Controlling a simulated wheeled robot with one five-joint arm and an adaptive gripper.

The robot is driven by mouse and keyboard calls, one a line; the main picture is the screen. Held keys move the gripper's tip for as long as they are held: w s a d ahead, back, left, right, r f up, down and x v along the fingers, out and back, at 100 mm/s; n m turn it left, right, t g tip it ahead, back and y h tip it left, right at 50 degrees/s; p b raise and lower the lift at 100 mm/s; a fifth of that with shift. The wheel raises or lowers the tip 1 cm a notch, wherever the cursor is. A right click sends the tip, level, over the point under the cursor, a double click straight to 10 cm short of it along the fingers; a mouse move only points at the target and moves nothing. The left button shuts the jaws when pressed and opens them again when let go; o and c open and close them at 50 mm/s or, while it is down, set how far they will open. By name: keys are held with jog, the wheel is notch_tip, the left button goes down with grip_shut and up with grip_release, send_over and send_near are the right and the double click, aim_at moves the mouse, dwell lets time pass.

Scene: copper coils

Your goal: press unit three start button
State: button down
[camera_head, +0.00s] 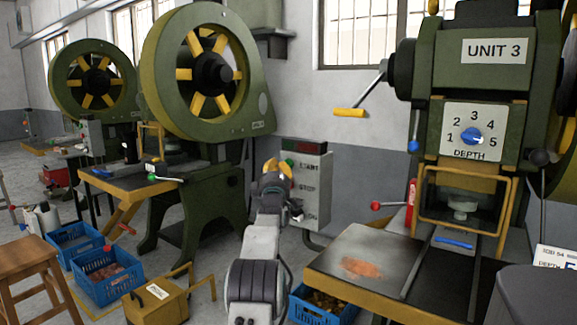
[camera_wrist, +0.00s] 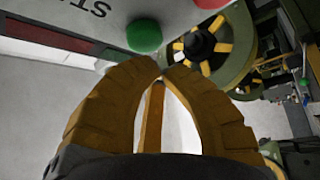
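The control box (camera_head: 312,190) stands against the wall left of the UNIT 3 press (camera_head: 455,125), with START and STOP lettering on its face. My gripper (camera_head: 272,168) is just in front of its upper left part and hides some of it. In the wrist view, the green button (camera_wrist: 144,36) sits on the pale panel beside lettering cut off after "ST". The yellow fingers (camera_wrist: 164,70) curve together with their tips meeting or nearly so, and nothing is held. The tips appear just below the green button in the picture; whether they touch it I cannot tell.
A metal work table (camera_head: 345,262) with a copper-coloured patch stands right of my arm. Blue crates (camera_head: 108,280) and a yellow box (camera_head: 156,301) are on the floor at left. Another green press (camera_head: 205,75) stands behind at left. Grey floor shows between them.

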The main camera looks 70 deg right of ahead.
jog(key=shift+s+d+p, duration=0.25)
jog(key=shift+d+p, duration=0.65)
jog(key=shift+p, duration=0.3)
dwell(2.4)
jog(key=shift+w+a+f+b, duration=0.15)
jog(key=shift+a+b, duration=0.15)
jog(key=shift+b, duration=0.45)
jog(key=shift+a+b, duration=0.2)
jog(key=shift+b, duration=0.25)
jog(key=shift+a+b, duration=0.3)
jog(key=shift+b, duration=0.2)
dwell(0.5)
